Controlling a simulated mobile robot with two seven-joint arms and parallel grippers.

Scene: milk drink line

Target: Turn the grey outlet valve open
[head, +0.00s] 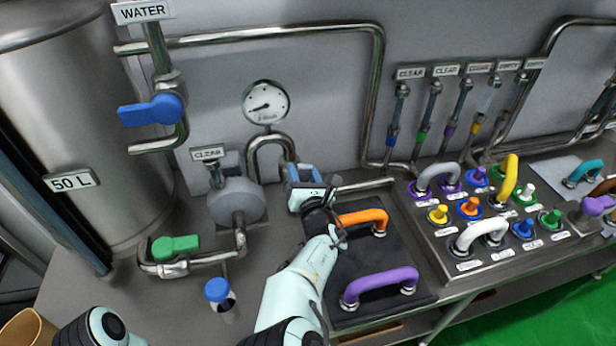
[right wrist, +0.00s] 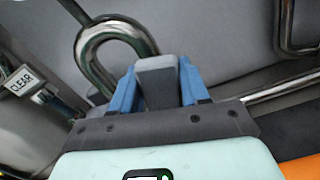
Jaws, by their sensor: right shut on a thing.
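My right gripper (head: 302,172) reaches in from the bottom of the head view to the pipe below the round gauge. In the right wrist view its blue fingers (right wrist: 156,88) are shut on a grey block-shaped handle (right wrist: 156,68), which I take to be the grey outlet valve's handle. The handle's end shows between the fingers; its lower part and the valve body are hidden by the gripper. In the head view the gripper largely covers the handle. A curved metal pipe (right wrist: 95,40) passes just left of the fingers. My left gripper is not in view.
A blue-handled valve (head: 150,110) and a green-handled valve (head: 175,247) are at left by the steel tank (head: 90,130).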

